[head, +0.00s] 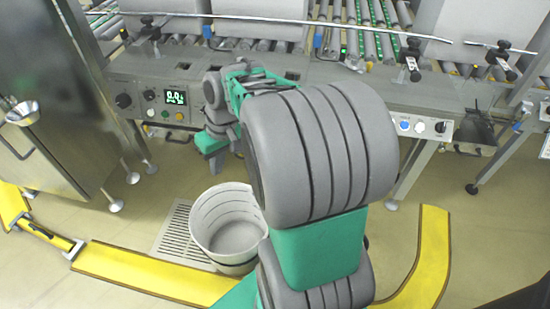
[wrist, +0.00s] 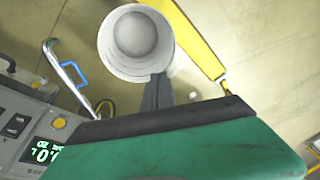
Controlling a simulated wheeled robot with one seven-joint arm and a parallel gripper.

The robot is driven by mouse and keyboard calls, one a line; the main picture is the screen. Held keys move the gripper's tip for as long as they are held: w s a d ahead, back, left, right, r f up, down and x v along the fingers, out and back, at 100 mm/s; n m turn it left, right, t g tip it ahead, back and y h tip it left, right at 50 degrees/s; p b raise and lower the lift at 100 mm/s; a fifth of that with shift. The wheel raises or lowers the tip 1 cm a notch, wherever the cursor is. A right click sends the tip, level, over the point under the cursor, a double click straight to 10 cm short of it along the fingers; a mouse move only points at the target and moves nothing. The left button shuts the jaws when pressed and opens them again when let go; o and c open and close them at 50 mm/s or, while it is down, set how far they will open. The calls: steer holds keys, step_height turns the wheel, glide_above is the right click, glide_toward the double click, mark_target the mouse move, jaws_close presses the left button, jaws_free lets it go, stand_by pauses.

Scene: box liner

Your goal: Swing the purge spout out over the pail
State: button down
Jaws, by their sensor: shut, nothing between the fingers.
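The pail (head: 200,240) is white-grey, open-topped and empty-looking, upright on the floor in front of the machine; it also shows at the top of the wrist view (wrist: 109,58). A bent chrome pipe with a blue handle, which looks like the purge spout (wrist: 68,57), shows in the wrist view beside the control panel, left of the pail and apart from it. I cannot find it in the head view, where my arm covers part of the machine front. My gripper (head: 217,166) is shut and empty, pointing down above the pail's far side. Its dark fingers show in the wrist view (wrist: 157,90).
The control panel (head: 150,107) with a lit display runs along the machine front. A steel cabinet (head: 45,75) stands at left. Yellow floor guards (head: 130,270) curve around the near side of the pail. A floor grate (head: 178,232) lies beside it.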

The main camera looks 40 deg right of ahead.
steer(key=w+d+f+y, duration=0.1)
steer(key=d+f, duration=0.1)
steer(key=d, duration=0.6)
steer(key=w+d+f+y, duration=0.1)
steer(key=w+d+f, duration=0.1)
steer(key=d, duration=0.5)
steer(key=s+d+f+t+y, duration=0.1)
steer(key=s+d+f, duration=0.1)
steer(key=d, duration=0.2)
steer(key=s+d+f+n+t, duration=0.1)
steer(key=s+d+f, duration=0.1)
steer(key=d, duration=0.2)
steer(key=s+d+f+t+y, duration=0.1)
steer(key=s+d+f, duration=0.15)
steer(key=d, duration=0.25)
steer(key=b+x, duration=0.3)
steer(key=x, duration=0.6)
steer(key=shift+a+g, duration=0.3)
steer(key=shift+a, duration=0.05)
steer(key=shift+r+h, duration=0.15)
steer(key=shift+h, duration=0.15)
